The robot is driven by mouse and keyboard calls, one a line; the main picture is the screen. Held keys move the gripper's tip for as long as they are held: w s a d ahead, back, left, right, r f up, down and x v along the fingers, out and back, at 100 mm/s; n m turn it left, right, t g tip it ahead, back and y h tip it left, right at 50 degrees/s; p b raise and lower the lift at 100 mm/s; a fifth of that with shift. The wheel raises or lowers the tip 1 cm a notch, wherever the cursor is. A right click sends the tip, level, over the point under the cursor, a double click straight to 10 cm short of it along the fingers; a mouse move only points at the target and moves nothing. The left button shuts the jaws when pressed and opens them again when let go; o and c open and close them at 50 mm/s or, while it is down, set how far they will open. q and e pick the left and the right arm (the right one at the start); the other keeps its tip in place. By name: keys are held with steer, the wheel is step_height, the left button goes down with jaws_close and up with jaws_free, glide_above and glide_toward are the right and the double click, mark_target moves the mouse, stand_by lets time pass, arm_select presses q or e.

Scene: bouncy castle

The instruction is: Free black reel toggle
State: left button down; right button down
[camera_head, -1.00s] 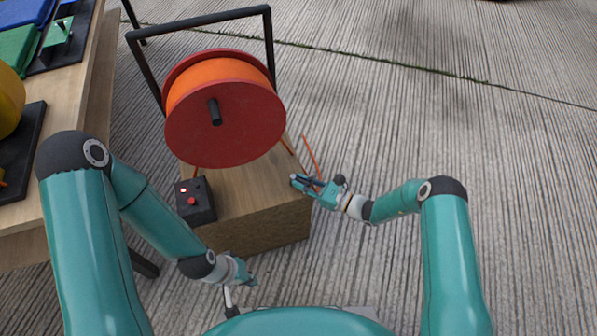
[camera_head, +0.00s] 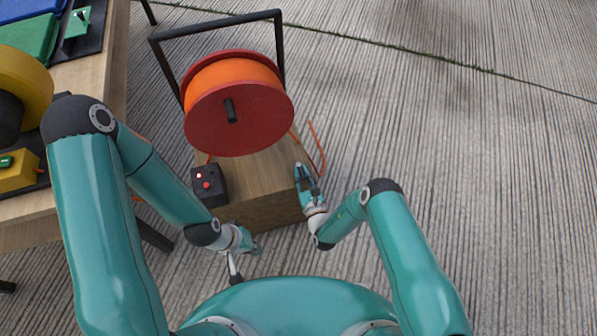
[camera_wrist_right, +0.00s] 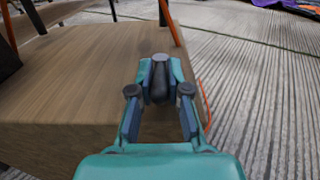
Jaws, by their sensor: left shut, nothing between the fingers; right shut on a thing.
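The red reel (camera_head: 240,121) with orange cord wound on it hangs in a black frame over a wooden block (camera_head: 250,180). My right gripper (camera_head: 301,174) is at the block's right edge. In the right wrist view it is shut on a dark, rounded piece (camera_wrist_right: 160,82), which looks like the black toggle. The piece is mostly hidden between the fingers in the head view. Whether it touches the block is unclear. My left gripper (camera_head: 251,243) is shut and empty, low in front of the block.
A black box (camera_head: 210,187) with a red button and a small light stands on the block's left. A loose orange cord (camera_head: 318,150) loops beside the right gripper. A wooden table (camera_head: 85,205) with coloured items stands at left. The ribbed floor at right is clear.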

steer(key=shift+s+a+f+h, duration=0.1)
steer(key=shift+a+h, duration=0.05)
steer(key=shift+h, duration=0.15)
steer(key=c, duration=1.1)
jaws_free()
steer(key=shift+c, duration=0.2)
steer(key=v, duration=1.2)
steer(key=shift+f, duration=0.1)
